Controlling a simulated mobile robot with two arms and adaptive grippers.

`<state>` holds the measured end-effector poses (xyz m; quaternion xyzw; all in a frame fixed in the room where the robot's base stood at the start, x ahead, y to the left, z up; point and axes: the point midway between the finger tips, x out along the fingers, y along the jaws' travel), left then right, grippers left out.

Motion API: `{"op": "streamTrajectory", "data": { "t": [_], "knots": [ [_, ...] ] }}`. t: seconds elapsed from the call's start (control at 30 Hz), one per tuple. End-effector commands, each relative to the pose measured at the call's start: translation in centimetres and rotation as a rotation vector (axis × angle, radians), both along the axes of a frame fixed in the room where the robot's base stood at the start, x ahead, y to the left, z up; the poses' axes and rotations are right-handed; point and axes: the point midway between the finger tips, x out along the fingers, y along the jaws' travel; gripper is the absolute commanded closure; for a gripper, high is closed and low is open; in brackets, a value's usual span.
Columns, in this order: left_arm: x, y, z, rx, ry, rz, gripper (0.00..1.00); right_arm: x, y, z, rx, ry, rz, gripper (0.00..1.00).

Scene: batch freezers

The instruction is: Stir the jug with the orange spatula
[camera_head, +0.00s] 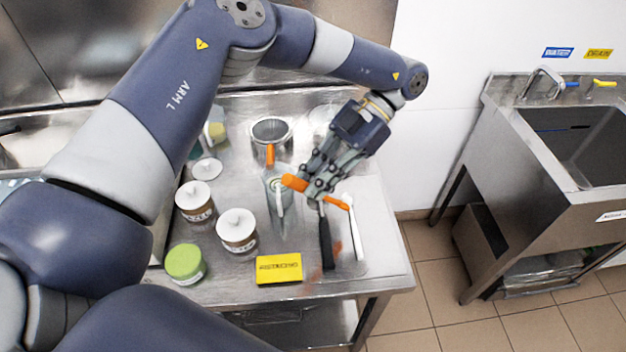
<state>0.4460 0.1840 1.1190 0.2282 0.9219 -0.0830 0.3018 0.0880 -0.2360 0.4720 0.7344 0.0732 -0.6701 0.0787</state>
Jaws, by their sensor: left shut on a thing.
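My left gripper (318,186) is shut on the orange spatula (294,183). Orange shows on both sides of its fingers, and the fingers hide the middle. The clear jug (270,207) stands on the steel table, just left of and below the gripper in the picture. A pale, narrow piece shows at the jug, below the spatula's left end. I cannot tell whether it belongs to the spatula or whether the spatula touches the jug. My right gripper is not in view.
Lidded jars (238,236) and a green-lidded tub (185,262) stand left of the jug. A steel pot (272,134) stands behind. A yellow sign (279,268), black-handled tool (326,245) and white-handled tool (356,238) lie in front. A sink (560,185) stands right.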

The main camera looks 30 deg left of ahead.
Motion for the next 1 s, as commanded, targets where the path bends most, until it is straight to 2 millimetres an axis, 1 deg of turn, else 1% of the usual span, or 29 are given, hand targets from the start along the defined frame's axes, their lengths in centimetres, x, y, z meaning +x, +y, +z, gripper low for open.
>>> {"op": "streamTrajectory", "data": {
  "t": [0.03,0.17,0.3,0.4,0.6,1.0],
  "knots": [
    [0.3,0.0,0.3,0.005,0.006,0.082,1.0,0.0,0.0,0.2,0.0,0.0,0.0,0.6],
    [0.5,-0.2,0.6,0.009,0.027,0.276,1.0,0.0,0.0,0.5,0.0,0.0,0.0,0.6],
    [1.0,-0.3,1.1,0.005,0.057,0.512,1.0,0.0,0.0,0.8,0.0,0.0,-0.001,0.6],
    [1.2,-0.4,1.3,0.002,0.074,0.626,1.0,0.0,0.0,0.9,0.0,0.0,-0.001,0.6],
    [1.7,-0.5,1.7,-0.001,0.094,0.784,1.0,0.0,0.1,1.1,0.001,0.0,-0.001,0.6],
    [2.5,-0.3,2.4,-0.011,0.122,1.015,1.0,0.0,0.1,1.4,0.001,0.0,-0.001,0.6]
  ]
}}
